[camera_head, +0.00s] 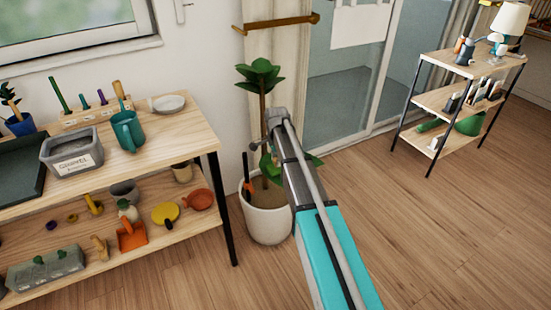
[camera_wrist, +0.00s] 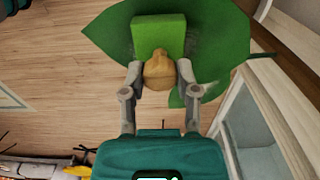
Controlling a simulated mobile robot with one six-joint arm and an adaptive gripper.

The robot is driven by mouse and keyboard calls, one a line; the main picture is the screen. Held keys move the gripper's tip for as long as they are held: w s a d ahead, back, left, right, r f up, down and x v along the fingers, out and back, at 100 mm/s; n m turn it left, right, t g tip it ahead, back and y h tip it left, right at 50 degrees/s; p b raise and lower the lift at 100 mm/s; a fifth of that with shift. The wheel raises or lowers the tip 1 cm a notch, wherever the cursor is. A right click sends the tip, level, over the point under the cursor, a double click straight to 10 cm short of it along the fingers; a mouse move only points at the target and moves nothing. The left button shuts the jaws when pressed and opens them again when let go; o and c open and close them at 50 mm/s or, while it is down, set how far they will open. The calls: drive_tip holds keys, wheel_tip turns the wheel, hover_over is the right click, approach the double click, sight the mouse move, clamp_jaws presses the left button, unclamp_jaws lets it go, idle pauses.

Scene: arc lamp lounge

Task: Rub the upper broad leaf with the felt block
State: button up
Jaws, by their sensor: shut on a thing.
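My gripper (camera_wrist: 158,76) is shut on the tan rounded knob (camera_wrist: 158,68) of a bright green felt block (camera_wrist: 158,34). In the wrist view the block lies over a broad green leaf (camera_wrist: 222,38), near its middle; I cannot tell if they touch. Greyish smudges show on the leaf beside the block. In the head view the potted plant (camera_head: 262,100) stands upright, with a leaf cluster (camera_head: 259,74) at its top and lower leaves by my arm. My arm reaches to the plant and hides the gripper, the block and part of the lower foliage.
The white pot (camera_head: 266,217) stands on the wood floor, right of a two-level bench (camera_head: 190,137) with a teal watering jug (camera_head: 127,130) and a grey bin (camera_head: 72,152). A brass rail (camera_head: 275,24) is above the plant. A shelf rack (camera_head: 452,102) stands right; floor between is clear.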

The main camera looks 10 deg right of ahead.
drive_tip(key=shift+s, duration=0.1)
drive_tip(key=shift+s+d+f, duration=0.1)
drive_tip(key=shift+s+d, duration=0.1)
drive_tip(key=shift+s, duration=1.65)
drive_tip(key=shift+w, duration=0.2)
drive_tip(key=shift+w+a, duration=0.1)
drive_tip(key=shift+w, duration=1.65)
drive_tip(key=shift+w, duration=0.1)
drive_tip(key=shift+w+a, duration=0.15)
drive_tip(key=shift+w, duration=0.8)
drive_tip(key=shift+w+a, duration=0.1)
drive_tip(key=shift+w, duration=0.8)
